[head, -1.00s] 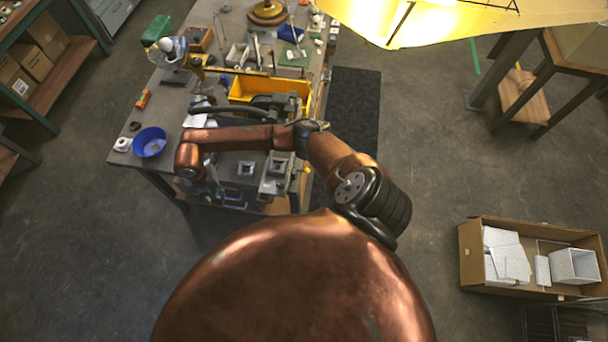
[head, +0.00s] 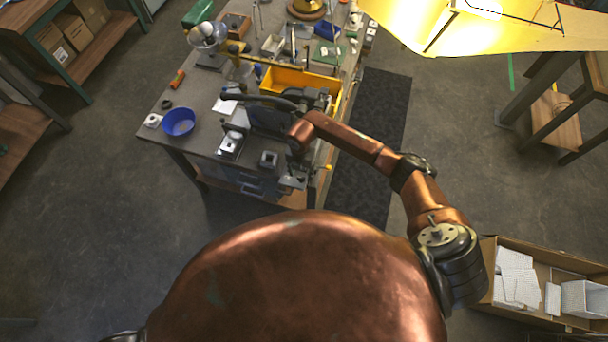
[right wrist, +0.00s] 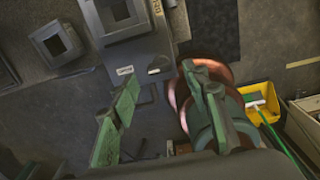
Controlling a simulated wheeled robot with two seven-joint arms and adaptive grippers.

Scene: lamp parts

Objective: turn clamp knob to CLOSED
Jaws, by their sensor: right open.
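In the right wrist view, a small white-tipped piece (right wrist: 154,71) sits beside a white label (right wrist: 125,70) on a grey panel; it may be the clamp knob, but its setting is too small to read. My right gripper (right wrist: 158,77) is open, its two green-padded fingers apart on either side of that piece in the picture. I cannot tell whether they touch it. In the head view, my right arm reaches over the table's near right corner, and its gripper is mostly hidden there. My left gripper is not in view.
An open cardboard box (head: 490,265) is on the floor at right. A rounded copper part (right wrist: 180,94) is beside the right finger.

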